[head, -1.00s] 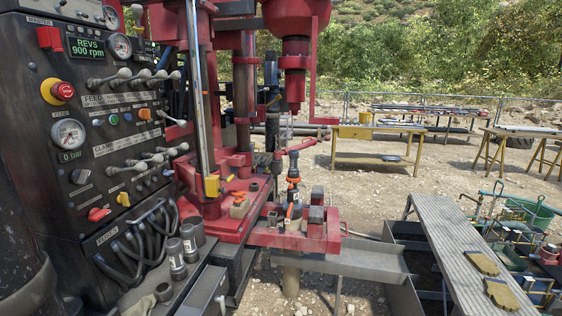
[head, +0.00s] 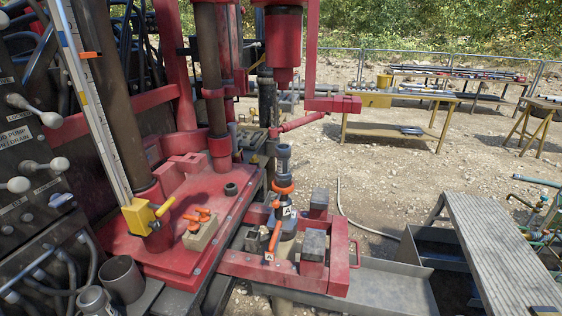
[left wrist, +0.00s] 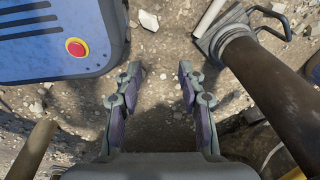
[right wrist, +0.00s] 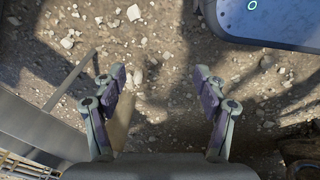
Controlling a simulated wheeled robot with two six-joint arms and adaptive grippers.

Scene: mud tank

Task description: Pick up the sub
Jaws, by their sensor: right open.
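In the head view a dark upright fitting with an orange collar (head: 283,187) stands in the red clamp frame (head: 335,278). An orange-handled piece marked A (head: 275,237) leans beside it. Short grey hollow cylinders stand at the lower left, one open-topped (head: 121,280) and one cut by the picture edge (head: 95,302). I cannot tell for certain which piece is the sub. My left gripper (left wrist: 161,72) is open and empty over stony ground. My right gripper (right wrist: 159,75) is open and empty, also over ground. Neither gripper shows in the head view.
The red rig deck (head: 190,255) carries a small block with orange pegs (head: 200,230). Grey control levers (head: 35,110) are at the left. A grey grated walkway (head: 495,245) stands at the right. A yellow-edged table (head: 400,93) is farther back, with open gravel before it.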

